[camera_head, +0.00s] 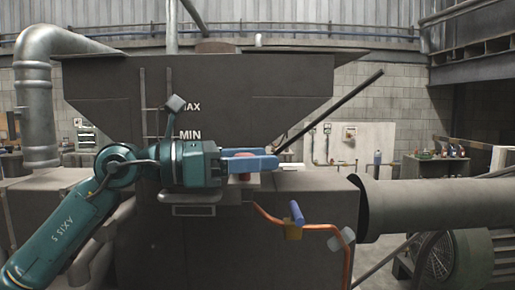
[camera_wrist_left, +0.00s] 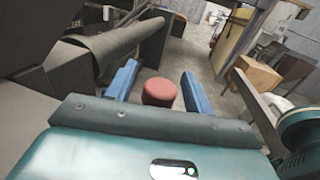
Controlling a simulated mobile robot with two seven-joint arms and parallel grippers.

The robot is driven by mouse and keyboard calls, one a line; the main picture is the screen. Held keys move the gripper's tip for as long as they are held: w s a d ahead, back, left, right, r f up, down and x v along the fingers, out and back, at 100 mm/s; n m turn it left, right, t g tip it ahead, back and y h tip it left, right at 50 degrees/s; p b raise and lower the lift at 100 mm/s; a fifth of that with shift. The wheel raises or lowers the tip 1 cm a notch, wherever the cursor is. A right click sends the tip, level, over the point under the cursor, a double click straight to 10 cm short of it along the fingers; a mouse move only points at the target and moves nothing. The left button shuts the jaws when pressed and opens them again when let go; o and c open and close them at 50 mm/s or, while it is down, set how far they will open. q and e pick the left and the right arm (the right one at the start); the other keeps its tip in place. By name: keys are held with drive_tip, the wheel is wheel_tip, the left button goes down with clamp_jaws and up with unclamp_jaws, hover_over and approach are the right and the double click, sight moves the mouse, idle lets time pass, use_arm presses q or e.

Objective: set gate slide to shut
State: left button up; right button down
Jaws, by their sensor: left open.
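My left gripper (camera_head: 276,160) reaches in from the left in front of the dark hopper, its blue fingers pointing right. In the left wrist view the blue fingers (camera_wrist_left: 159,72) stand apart. A round red knob (camera_wrist_left: 160,92) shows between them, with a gap visible on each side. The knob may be the handle of the gate slide; the slide plate itself is not clearly visible. My right gripper is not in view.
The dark hopper (camera_head: 250,100) is marked MAX and MIN. A long dark rod (camera_head: 335,107) slants up right of the fingers. Below are an orange pipe (camera_head: 346,270) and a blue handle (camera_head: 297,212). A thick grey pipe (camera_head: 440,207) runs to the right.

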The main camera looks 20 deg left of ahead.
use_arm(q)
drive_tip(key=shift+w+d, duration=0.2)
drive_tip(key=shift+d, duration=0.15)
drive_tip(key=shift+c, duration=0.2)
clamp_jaws()
